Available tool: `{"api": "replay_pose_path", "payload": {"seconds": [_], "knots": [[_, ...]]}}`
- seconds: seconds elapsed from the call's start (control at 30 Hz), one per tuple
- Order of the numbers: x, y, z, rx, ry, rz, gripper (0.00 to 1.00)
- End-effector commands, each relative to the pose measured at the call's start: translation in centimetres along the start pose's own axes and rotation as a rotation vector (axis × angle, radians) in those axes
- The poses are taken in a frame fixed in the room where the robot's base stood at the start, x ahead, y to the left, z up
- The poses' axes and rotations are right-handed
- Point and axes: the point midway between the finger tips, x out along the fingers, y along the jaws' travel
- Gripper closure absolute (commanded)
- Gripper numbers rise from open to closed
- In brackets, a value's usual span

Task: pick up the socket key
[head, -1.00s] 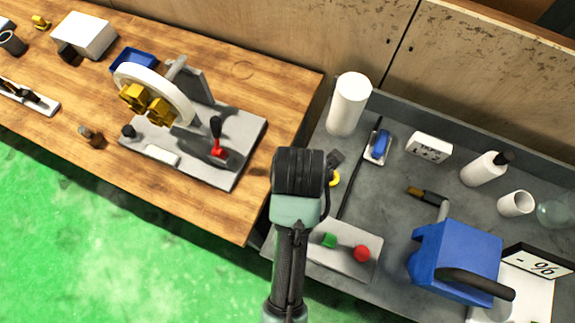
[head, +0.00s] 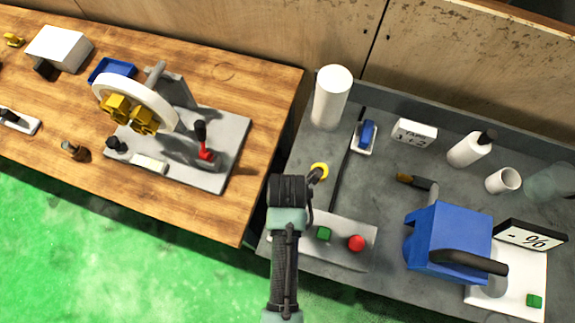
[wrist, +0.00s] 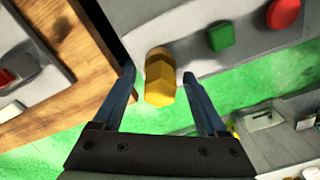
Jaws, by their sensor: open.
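A yellow six-sided piece (wrist: 160,88), which I take to be the socket key, shows between my gripper's fingers in the wrist view. Its far end looks rounder and browner. My gripper (wrist: 158,71) is open, with one blue-grey finger on each side of it and a visible gap to each. My fingertips are hardly visible there.
A plate with green and red buttons (head: 340,248) lies close in front. A white cylinder (head: 331,97) stands behind, and a blue box with a black handle (head: 447,240) stands right. The wooden bench (head: 232,225) is left, across a narrow gap.

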Motion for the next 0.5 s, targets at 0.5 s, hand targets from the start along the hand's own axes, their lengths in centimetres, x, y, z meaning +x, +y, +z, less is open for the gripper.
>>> {"api": "replay_pose_path", "payload": {"seconds": [0.5], "knots": [[0.86, 0.0, 0.01, 0.0, -0.001, 0.001, 0.54]]}}
